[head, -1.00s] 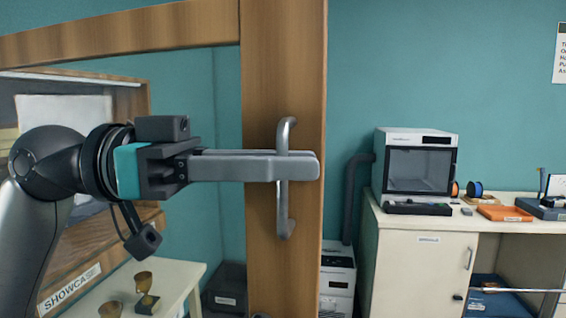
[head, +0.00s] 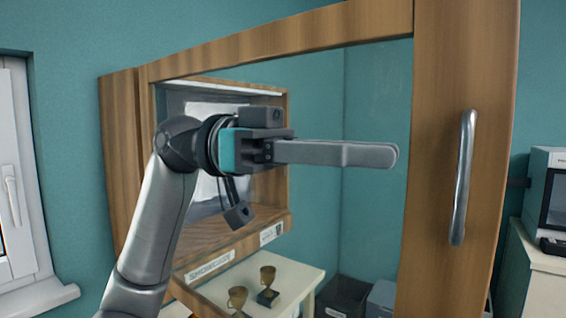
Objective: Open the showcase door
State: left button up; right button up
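The showcase door is a wooden frame (head: 425,190) around a clear pane. It stands swung open, well away from the wooden showcase cabinet (head: 270,170) seen through it on the wall. A curved metal handle (head: 463,180) is upright on its right stile. My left gripper (head: 392,156) is in front of the pane, pointing right, with its fingertips left of the handle and apart from it in the picture. I see the fingers side-on as one bar, so their gap is hidden. Nothing shows held in them. My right gripper is out of view.
Beyond the door, a pale table (head: 300,284) holds trophies (head: 267,286), with dark bins (head: 343,296) beside it. A white window (head: 15,190) with a sill is at left. A white cabinet (head: 545,280) bearing a boxy machine (head: 545,190) is at right.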

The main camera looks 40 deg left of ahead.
pick_arm(q)
jog(key=b+v, duration=0.1)
jog(key=v, duration=0.6)
jog(key=shift+a, duration=0.3)
jog(key=shift+s, duration=0.1)
